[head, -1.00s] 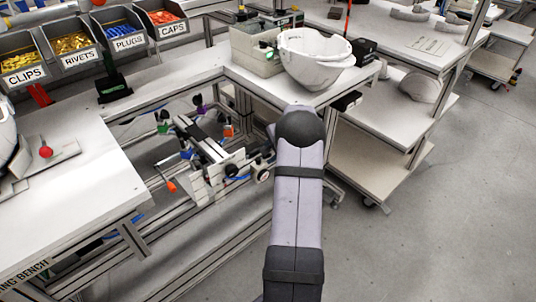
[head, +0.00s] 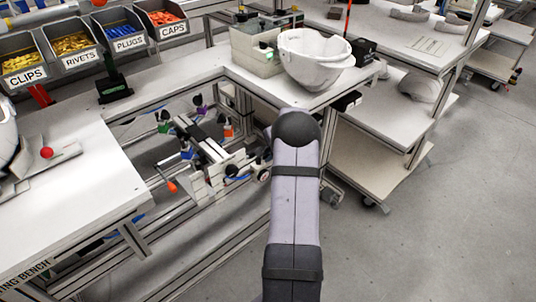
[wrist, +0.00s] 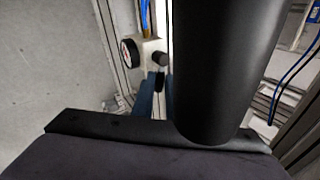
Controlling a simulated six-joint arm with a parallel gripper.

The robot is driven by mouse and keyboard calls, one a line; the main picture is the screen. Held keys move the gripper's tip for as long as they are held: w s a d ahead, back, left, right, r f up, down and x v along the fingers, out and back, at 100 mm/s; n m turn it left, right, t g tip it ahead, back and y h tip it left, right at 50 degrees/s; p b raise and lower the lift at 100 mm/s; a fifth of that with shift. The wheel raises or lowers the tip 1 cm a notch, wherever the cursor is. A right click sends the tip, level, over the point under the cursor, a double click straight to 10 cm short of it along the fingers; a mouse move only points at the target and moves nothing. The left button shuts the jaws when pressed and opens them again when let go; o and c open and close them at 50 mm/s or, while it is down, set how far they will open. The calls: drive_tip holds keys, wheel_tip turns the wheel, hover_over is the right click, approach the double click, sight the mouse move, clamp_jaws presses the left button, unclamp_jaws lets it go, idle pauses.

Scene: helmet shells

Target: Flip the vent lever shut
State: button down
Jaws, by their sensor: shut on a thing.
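In the wrist view, a short black lever (wrist: 160,61) sticks out from a small white block (wrist: 150,47), next to a round dial with a black rim (wrist: 129,53). My gripper (wrist: 157,94) shows as narrow blue-grey fingers at the lever, shut on its dark end. My own dark arm parts cover much of this view and hide part of the fingers. In the head view, the dial (head: 264,174) is beside the clamp fixture under the bench, just left of my arm. My gripper cannot be made out clearly there.
The fixture (head: 208,150) carries coloured knobs and stands among frame rails below the bench (head: 60,215). A white helmet shell (head: 315,58) sits on the rear bench. A shelved cart (head: 375,165) stands right of my arm. Open floor (head: 450,240) lies at right.

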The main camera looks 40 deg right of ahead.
drive_tip(key=shift+m, duration=0.3)
drive_tip(key=c, duration=1.7)
unclamp_jaws()
drive_tip(key=shift+c, duration=0.2)
drive_tip(key=shift+s+a+r, duration=0.1)
drive_tip(key=v, duration=0.7)
drive_tip(key=shift+a, duration=0.1)
